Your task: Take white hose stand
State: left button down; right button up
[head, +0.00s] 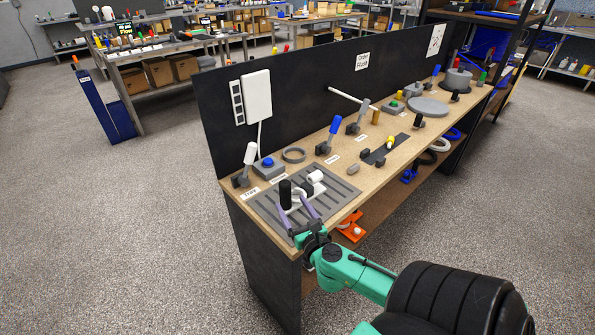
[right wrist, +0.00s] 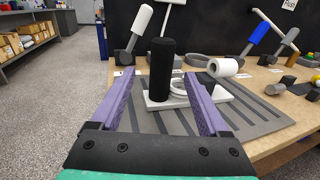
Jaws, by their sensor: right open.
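The white hose stand (right wrist: 219,93) has a flat white base, a black upright handle (right wrist: 161,68) and a white roll (right wrist: 222,67) at its right side. In the head view the stand (head: 300,193) sits on a grey slotted tray (head: 337,197) at the near end of the bench. My right gripper (head: 290,203) is open, its purple fingers pointing at the stand. In the right wrist view the black handle stands between the fingertips of the gripper (right wrist: 159,76), with gaps showing. Part of the base is hidden by the handle and right finger. My left gripper is out of view.
Behind the tray are a white-handled lever (head: 249,154), a grey box with a blue button (head: 268,167) and a dark ring (head: 294,155). A blue-handled lever (head: 335,125) stands farther along. A black panel (head: 300,85) backs the bench.

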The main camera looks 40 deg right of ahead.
aim_at(302, 187)
jog(key=p+x, duration=0.1)
jog(key=x, duration=0.9)
jog(key=shift+d+r, duration=0.15)
jog(key=shift+d, duration=0.05)
jog(key=shift+s+r, duration=0.1)
grip_shut()
